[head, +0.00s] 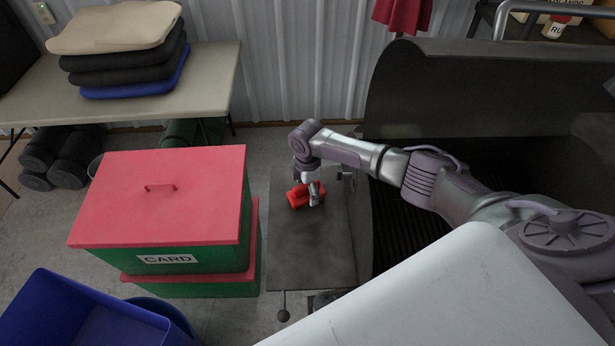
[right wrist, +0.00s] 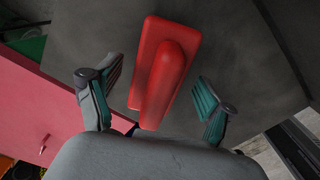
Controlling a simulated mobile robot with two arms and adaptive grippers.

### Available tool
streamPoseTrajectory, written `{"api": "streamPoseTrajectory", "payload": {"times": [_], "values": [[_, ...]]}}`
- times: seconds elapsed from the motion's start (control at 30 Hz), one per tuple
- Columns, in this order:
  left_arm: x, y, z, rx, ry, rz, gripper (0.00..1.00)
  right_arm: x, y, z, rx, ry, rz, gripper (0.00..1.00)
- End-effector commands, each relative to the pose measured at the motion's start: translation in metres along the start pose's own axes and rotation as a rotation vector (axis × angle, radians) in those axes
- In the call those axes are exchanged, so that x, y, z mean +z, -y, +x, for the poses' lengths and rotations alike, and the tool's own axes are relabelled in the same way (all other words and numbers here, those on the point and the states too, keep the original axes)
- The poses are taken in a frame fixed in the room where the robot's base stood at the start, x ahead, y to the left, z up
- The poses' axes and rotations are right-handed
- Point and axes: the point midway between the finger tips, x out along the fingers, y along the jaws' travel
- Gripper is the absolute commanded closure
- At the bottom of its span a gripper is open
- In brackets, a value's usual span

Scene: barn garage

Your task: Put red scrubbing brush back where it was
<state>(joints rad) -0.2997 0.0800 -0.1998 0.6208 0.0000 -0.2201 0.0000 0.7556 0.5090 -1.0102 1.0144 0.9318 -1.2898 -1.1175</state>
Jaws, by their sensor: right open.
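The red scrubbing brush (head: 301,196) lies on the grey side shelf (head: 305,255) of the grill, near its far end. My right gripper (head: 309,190) is directly over it in the head view and partly hides it. In the right wrist view, the brush (right wrist: 165,72) shows its red block and raised handle, between and beyond the open fingers of my right gripper (right wrist: 157,98). The fingers are spread on either side of the handle, with gaps on both sides. The brush rests on the shelf (right wrist: 240,60). My left gripper is not in view.
The open grill (head: 440,105) stands right of the shelf. A green box with a red lid (head: 160,195) stands close on the left. A blue bin (head: 70,315) is at the lower left. A table (head: 215,75) with stacked cushions stands behind. The near part of the shelf is clear.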

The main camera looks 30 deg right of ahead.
Motion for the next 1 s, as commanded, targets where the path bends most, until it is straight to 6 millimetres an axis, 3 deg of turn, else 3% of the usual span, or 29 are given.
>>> {"api": "streamPoseTrajectory", "payload": {"times": [0.5, 0.7, 1.0], "values": [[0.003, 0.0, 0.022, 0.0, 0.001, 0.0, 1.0, 0.0, -0.001, -0.098, 0.006, 0.0, -0.001, 0.18], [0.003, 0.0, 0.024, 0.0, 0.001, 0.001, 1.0, 0.0, 0.0, -0.114, 0.002, -0.001, 0.0, 0.18], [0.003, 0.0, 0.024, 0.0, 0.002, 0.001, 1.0, 0.0, 0.0, -0.116, 0.002, 0.0, 0.0, 0.18]]}}
